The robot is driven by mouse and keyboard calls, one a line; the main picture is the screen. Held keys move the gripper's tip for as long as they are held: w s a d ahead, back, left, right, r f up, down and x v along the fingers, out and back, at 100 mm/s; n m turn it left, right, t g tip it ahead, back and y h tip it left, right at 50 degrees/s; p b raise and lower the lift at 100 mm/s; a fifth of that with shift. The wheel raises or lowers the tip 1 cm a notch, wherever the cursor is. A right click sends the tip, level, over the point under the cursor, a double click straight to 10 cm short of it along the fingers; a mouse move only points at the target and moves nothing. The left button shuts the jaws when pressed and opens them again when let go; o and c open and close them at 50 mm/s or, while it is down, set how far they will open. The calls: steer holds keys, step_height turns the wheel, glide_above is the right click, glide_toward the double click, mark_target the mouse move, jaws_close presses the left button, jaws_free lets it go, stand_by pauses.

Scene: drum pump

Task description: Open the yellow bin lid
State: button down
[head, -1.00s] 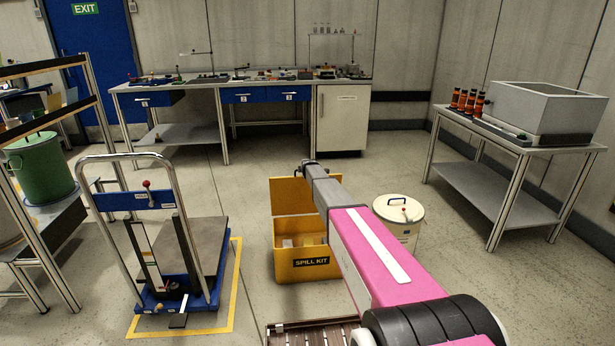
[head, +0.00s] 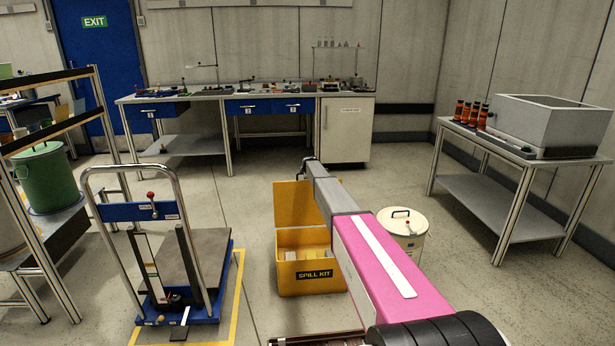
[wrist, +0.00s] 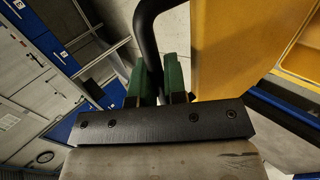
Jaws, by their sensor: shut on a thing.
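The yellow bin (head: 308,281), labelled SPILL KIT, stands on the floor in the middle of the head view. Its yellow lid (head: 298,206) stands raised at about upright along the back edge, with pale contents showing inside the bin. My gripper (head: 308,165) is at the lid's upper edge, partly hidden by my arm. In the wrist view my gripper (wrist: 160,80) has its green fingers shut on the black curved handle (wrist: 150,35). The yellow lid panel (wrist: 228,45) is beside the fingers, and part of the bin (wrist: 303,40) shows at the right.
A white lidded drum (head: 405,225) stands close to the right of my arm. A blue trolley (head: 205,262) stands left of the bin on a yellow-marked floor area. A bench (head: 215,97) is behind, and a table (head: 500,185) at the right. Floor behind the bin is clear.

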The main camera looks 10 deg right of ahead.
steer(key=c, duration=1.2)
jaws_free()
steer(key=v, duration=1)
steer(key=shift+s+r, duration=0.25)
steer(key=shift+r, duration=0.1)
steer(key=shift+s, duration=0.1)
steer(key=s+f+m+g, duration=0.3)
steer(key=s+m, duration=0.3)
steer(key=s, duration=1.6)
steer(key=s+d+f+m+g, duration=0.1)
steer(key=s+f+m+g, duration=0.2)
steer(key=s, duration=2)
steer(key=s+d+f+m+g, duration=0.1)
steer(key=s+f+m+g, duration=0.2)
steer(key=s+m, duration=0.6)
steer(key=s, duration=1.3)
steer(key=shift+s+f, duration=0.35)
steer(key=shift+s, duration=0.05)
